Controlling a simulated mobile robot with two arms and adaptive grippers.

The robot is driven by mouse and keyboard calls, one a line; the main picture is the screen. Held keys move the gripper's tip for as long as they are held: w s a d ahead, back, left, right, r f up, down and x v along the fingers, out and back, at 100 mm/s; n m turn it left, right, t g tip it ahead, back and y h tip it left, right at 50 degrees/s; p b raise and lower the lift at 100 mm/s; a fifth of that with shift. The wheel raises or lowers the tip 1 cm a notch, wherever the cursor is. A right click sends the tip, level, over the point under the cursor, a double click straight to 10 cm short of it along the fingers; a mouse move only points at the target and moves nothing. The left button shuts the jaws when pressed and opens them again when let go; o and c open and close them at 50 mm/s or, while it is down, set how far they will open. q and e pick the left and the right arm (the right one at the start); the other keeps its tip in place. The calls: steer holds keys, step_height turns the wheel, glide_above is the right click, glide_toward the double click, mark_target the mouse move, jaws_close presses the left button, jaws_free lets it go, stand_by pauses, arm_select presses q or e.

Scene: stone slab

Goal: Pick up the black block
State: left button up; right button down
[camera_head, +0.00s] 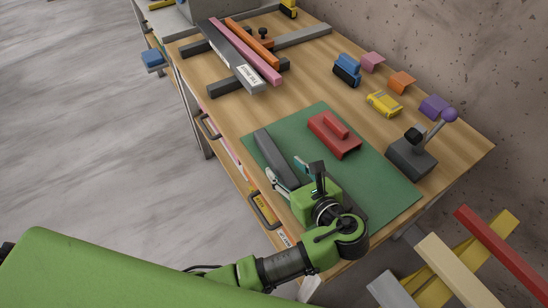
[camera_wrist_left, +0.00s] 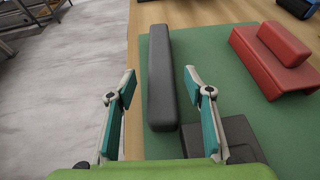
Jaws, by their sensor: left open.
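A long black block (camera_head: 275,157) lies on the left part of the green mat (camera_head: 385,185). In the left wrist view the same block (camera_wrist_left: 160,75) runs away from me between the two finger lines. My left gripper (camera_head: 286,172) is open over the near end of this block, with its teal-padded fingers (camera_wrist_left: 160,88) apart on either side and nothing held. A second dark block (camera_wrist_left: 228,140) lies on the mat, partly hidden by the right finger and the green gripper body. My right gripper is in neither view.
A red block (camera_head: 333,134) lies on the mat right of the black block. A grey device with a purple-knobbed lever (camera_head: 411,157) stands at the right. Several small coloured blocks line the wall side. Stacked bars (camera_head: 238,58) lie farther back on the wooden table (camera_head: 300,90).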

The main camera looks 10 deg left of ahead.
mark_target(282, 166)
arm_select(q)
steer(key=x, duration=0.5)
steer(key=shift+w+a+f, duration=0.1)
steer(key=shift+w+f, duration=0.15)
steer(key=shift+f, duration=0.05)
steer(key=c, duration=1)
